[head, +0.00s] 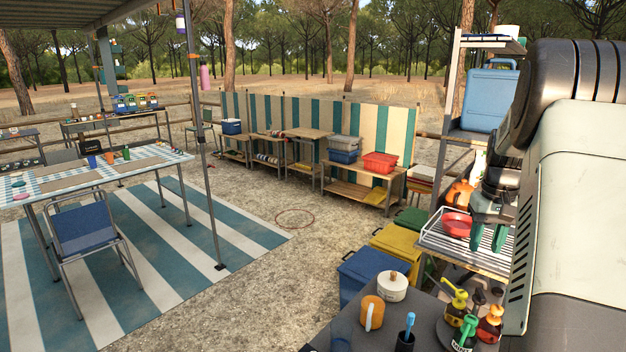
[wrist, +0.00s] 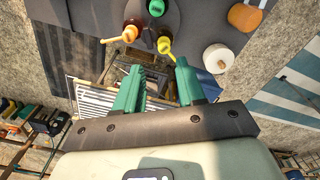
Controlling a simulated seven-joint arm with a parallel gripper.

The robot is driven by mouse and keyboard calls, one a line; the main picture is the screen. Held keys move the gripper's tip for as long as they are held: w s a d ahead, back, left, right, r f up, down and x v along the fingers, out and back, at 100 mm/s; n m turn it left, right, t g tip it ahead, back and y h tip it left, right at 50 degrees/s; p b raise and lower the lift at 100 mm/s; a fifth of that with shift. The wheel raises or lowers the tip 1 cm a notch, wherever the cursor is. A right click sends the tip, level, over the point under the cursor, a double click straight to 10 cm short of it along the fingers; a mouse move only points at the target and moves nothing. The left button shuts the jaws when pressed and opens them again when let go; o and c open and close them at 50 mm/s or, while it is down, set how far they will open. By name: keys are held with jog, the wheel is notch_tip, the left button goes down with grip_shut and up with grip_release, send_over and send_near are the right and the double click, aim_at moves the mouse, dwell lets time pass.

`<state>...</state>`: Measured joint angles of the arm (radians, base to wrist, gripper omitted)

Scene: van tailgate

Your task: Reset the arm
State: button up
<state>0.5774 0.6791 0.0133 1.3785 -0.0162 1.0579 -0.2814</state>
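My gripper (head: 488,246) hangs at the right of the head view, with two green fingers pointing down and a gap between them. It appears in front of a metal shelf rack (head: 460,258). The wrist view also shows my gripper (wrist: 158,70), its green fingers apart and nothing held between them. My pale arm fills the right edge of the head view and hides what is behind it.
A dark table (head: 395,335) at the front holds an orange mug (head: 371,313), a white lidded pot (head: 392,286) and several pump bottles (head: 466,332). A red bowl (head: 456,224) sits on the rack. Blue (head: 372,270) and yellow (head: 396,243) bins stand left of it. Open gravel lies further left.

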jog(key=s+a+r+n+t, duration=0.1)
jog(key=s+a+r, duration=0.3)
jog(key=a+r, duration=0.45)
jog(key=s+a+r+t, duration=0.1)
jog(key=s+a+r, duration=0.4)
jog(key=a, duration=0.6)
jog(key=s+a+r+n+t, duration=0.1)
jog(key=s+a, duration=0.4)
jog(key=s, duration=0.4)
jog(key=s+a+r+n+t, duration=0.1)
jog(key=s+a+t, duration=0.1)
jog(key=s+a, duration=0.4)
jog(key=s, duration=0.3)
jog(key=shift+s+a+n, duration=0.3)
jog(key=shift+s, duration=0.05)
